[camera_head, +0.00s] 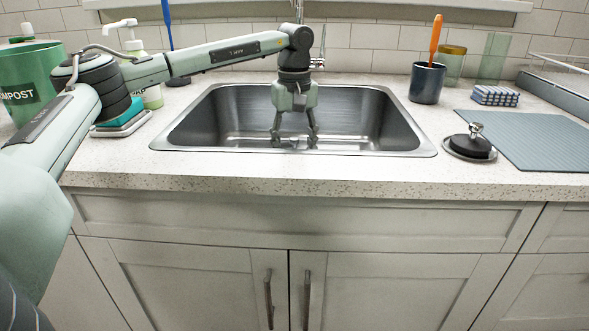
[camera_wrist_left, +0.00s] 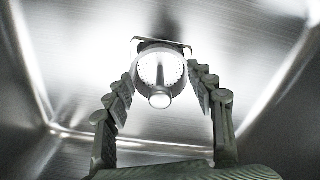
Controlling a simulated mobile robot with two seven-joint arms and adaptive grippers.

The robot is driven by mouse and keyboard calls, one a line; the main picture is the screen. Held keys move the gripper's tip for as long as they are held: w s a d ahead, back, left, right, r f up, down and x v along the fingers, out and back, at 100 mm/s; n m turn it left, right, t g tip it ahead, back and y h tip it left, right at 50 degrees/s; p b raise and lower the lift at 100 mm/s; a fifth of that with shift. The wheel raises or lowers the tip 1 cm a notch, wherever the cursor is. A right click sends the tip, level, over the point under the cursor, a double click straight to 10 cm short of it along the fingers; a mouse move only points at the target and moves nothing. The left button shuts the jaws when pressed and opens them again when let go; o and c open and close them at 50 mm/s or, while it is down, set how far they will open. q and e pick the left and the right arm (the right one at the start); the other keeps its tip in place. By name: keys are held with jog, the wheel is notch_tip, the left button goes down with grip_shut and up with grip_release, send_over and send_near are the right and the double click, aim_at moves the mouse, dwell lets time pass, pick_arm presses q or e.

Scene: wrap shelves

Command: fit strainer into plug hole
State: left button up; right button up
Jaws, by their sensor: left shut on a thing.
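My left gripper (camera_head: 295,139) reaches down into the steel sink (camera_head: 215,125), its fingertips low near the basin floor. In the left wrist view the strainer (camera_wrist_left: 160,70), a shiny perforated metal disc with a round knob towards the camera, sits between the two fingertips (camera_wrist_left: 161,85). The gripper is shut on the strainer. The plug hole cannot be made out; the strainer and gripper are in front of that part of the floor. I cannot tell whether the strainer touches the basin floor. My right gripper is not in view.
A black plug (camera_head: 470,146) with a metal knob rests on a small dish right of the sink. A faucet stands behind the sink.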

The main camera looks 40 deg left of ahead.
aim_at(294, 138)
pick_arm(q)
jog(key=shift+f, duration=2.2)
jog(key=shift+f, duration=0.2)
jog(key=o, duration=1.1)
jog(key=shift+o, duration=0.2)
jog(key=shift+w+r, duration=0.1)
jog(key=shift+r, duration=0.05)
notch_tip(294, 138, up, 12)
jog(key=shift+r, duration=0.1)
